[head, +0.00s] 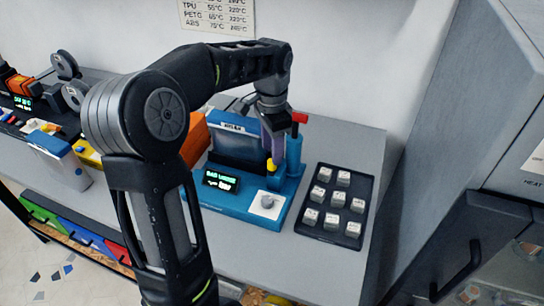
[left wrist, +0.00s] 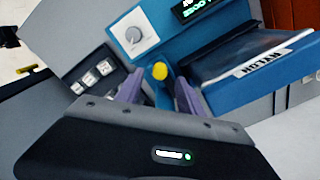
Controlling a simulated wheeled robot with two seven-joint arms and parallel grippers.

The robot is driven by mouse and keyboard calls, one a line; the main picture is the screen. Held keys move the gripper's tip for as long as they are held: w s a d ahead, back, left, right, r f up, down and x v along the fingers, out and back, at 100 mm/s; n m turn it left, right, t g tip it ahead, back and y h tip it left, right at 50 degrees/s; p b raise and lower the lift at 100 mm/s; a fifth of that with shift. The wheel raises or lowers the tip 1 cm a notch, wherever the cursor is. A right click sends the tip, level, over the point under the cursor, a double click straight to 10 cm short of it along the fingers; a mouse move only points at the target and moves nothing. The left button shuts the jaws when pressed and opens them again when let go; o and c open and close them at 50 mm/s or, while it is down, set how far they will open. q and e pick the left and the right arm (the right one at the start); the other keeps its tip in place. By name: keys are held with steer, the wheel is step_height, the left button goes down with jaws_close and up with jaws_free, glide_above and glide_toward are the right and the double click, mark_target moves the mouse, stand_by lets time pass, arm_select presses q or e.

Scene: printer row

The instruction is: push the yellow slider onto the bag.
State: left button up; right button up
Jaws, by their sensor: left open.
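The yellow slider (head: 270,165) is a small knob on the right side of a blue machine (head: 238,202). It also shows in the left wrist view (left wrist: 160,71). The dark bag (head: 238,147), with a white NYLON label, lies in the machine left of the slider; it also shows in the left wrist view (left wrist: 232,56). My left gripper (head: 273,148) is over the machine's right side, close to the slider. Its purple fingers (left wrist: 158,92) are apart and empty, with the slider between them in the left wrist view. Contact cannot be told. My right gripper is out of view.
A red piece (head: 299,117) tops a blue post right of my gripper. A black tray (head: 336,207) with several grey labelled blocks stands right of the machine. An orange object (head: 195,140) is behind my arm.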

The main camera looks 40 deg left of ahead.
arm_select(q)
steer(key=shift+f, duration=1.95)
jaws_close()
steer(key=shift+a, duration=0.1)
